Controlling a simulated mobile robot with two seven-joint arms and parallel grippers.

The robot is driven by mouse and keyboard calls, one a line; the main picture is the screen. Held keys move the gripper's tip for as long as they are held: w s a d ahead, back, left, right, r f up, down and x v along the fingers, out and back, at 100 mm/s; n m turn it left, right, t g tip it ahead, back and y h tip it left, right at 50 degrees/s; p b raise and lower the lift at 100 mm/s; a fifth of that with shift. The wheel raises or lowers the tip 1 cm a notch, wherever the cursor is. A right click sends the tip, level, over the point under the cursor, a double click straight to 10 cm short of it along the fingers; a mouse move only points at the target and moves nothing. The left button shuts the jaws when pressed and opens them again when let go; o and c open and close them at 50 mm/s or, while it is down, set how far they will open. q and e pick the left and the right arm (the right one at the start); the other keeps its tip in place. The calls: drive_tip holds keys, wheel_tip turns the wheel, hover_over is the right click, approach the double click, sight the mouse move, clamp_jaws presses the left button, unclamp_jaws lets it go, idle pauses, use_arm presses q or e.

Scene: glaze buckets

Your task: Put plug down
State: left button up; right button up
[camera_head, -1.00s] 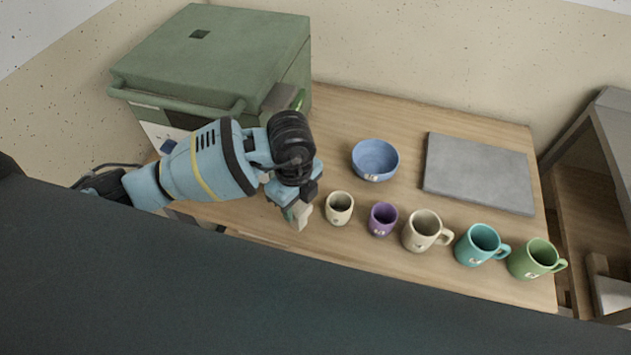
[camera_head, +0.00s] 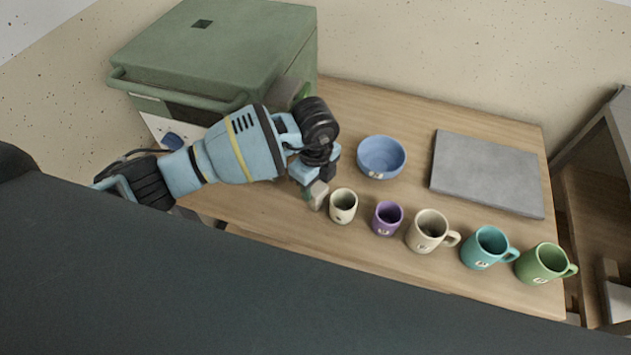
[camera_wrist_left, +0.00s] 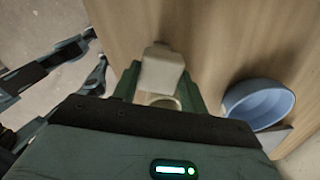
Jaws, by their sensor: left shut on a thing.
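My left gripper (camera_head: 314,188) is shut on the plug (camera_head: 317,196), a small pale beige block. In the head view the plug is just left of the small cream cup (camera_head: 343,207); whether it touches the table is unclear. In the left wrist view the plug (camera_wrist_left: 160,70) sits between the two green fingers of my left gripper (camera_wrist_left: 160,78), over the wooden table. The gripper hides part of the plug in the head view. My right gripper does not show in the head view.
A blue bowl (camera_head: 381,158) stands right of the gripper. A purple cup (camera_head: 387,219), a cream mug (camera_head: 428,232), a teal mug (camera_head: 487,248) and a green mug (camera_head: 544,264) line the front. A grey slab (camera_head: 487,175) lies behind. A green kiln-like box (camera_head: 215,45) stands at back left.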

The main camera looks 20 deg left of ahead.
use_arm(q)
drive_tip(key=shift+f, duration=0.1)
drive_tip(key=o, duration=1.3)
wheel_tip(320, 180, up, 12)
drive_tip(key=p, duration=0.1)
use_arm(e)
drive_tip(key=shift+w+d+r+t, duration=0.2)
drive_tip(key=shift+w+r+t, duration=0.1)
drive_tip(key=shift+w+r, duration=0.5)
